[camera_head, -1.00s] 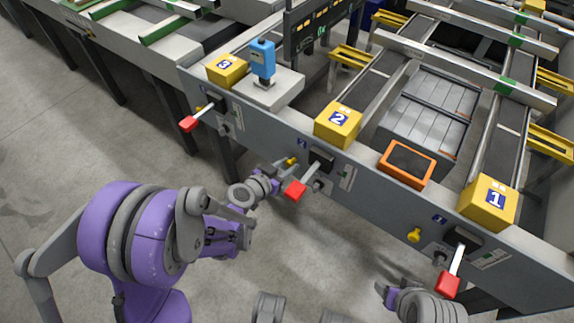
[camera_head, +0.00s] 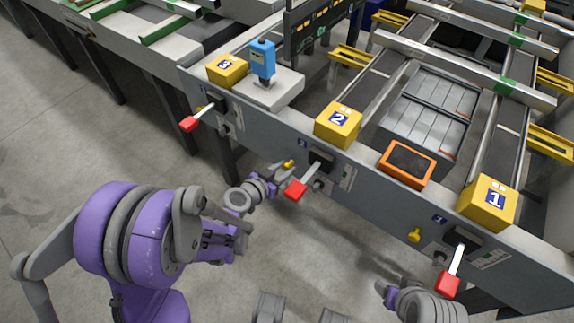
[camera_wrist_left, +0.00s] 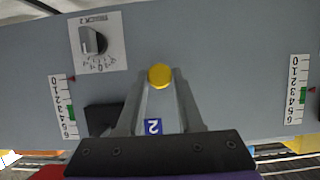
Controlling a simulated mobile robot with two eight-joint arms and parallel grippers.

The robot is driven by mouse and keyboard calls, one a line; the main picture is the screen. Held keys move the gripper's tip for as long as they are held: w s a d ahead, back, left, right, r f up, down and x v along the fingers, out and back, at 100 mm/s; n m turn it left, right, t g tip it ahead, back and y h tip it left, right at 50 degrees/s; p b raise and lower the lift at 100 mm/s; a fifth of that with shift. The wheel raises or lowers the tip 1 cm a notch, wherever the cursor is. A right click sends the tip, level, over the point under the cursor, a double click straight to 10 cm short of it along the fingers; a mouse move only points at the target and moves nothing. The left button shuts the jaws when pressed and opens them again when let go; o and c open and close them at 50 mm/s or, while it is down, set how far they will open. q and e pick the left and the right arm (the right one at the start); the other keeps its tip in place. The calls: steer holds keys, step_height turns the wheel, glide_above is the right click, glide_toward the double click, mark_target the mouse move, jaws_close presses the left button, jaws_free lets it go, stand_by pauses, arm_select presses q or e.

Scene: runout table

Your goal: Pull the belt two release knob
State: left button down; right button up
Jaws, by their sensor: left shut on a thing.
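The belt two release knob (camera_head: 289,164) is small, round and yellow. It sits low on the grey front panel, left of the red-ended lever (camera_head: 297,188) under the yellow box marked 2. My left gripper (camera_head: 282,168) reaches it from the lower left. In the left wrist view the knob (camera_wrist_left: 160,75) shows between the tips of the two grey fingers (camera_wrist_left: 160,82), which are shut on it. The knob's shaft is hidden. Part of my right arm with its gripper (camera_head: 388,292) is at the bottom right, well away from this knob; its fingers are not clear.
Yellow boxes marked 3 (camera_head: 226,69), 2 (camera_head: 339,125) and 1 (camera_head: 488,202) stand along the panel's top edge. Other red-ended levers (camera_head: 189,123) stick out from the panel. Another yellow knob (camera_head: 414,235) is near belt one. The floor before the panel is clear.

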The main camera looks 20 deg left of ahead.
arm_select(q)
steer(key=shift+s, duration=0.2)
steer(key=c, duration=0.6)
jaws_free()
steer(key=shift+o, duration=0.2)
steer(key=shift+s+a, duration=0.1)
steer(key=p+v, duration=0.2)
steer(key=v, duration=0.8)
steer(key=shift+s+r, duration=0.2)
steer(key=shift+s, duration=0.05)
